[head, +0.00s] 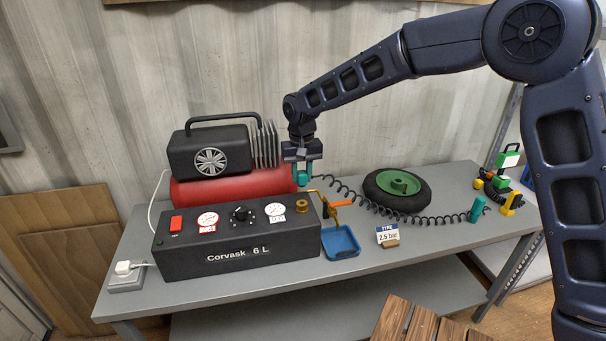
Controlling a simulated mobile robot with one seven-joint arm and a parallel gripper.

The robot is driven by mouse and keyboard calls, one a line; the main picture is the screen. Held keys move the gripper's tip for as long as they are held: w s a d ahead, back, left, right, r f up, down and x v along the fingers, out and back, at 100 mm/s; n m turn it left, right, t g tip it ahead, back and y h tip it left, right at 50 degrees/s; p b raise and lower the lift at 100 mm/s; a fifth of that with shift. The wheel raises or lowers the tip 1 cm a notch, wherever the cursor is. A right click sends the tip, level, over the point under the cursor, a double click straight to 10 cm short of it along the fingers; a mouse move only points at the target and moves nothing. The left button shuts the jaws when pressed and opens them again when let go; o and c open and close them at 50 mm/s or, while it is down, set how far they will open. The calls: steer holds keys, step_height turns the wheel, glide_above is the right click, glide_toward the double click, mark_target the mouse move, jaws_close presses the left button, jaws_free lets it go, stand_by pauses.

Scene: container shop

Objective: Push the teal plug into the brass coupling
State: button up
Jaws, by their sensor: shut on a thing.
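The teal plug (301,181) is held by my gripper (302,165), which is shut on it. It hangs just above the rear right part of the black Corvask unit. A black coiled hose (403,212) leads from near the plug to the right. The brass coupling (302,207) stands on top of the black unit (240,242) at its right end, to the right of the right gauge. The plug appears above and apart from the coupling. How well the two line up in depth, I cannot tell.
A red tank with a black motor (209,152) stands behind the unit. A blue tray (341,241) with a brass-and-orange tool (340,204) is right of it. A black tyre (396,190), a "2.5 bar" card (387,235) and another teal fitting (477,208) lie farther right on the grey bench.

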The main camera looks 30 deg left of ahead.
mark_target(302, 172)
steer(key=shift+f, duration=0.15)
steer(key=shift+f, duration=2.75)
steer(key=shift+f, duration=0.55)
stand_by(0.5)
steer(key=o, duration=1)
step_height(302, 172, up, 11)
steer(key=shift+f, duration=0.15)
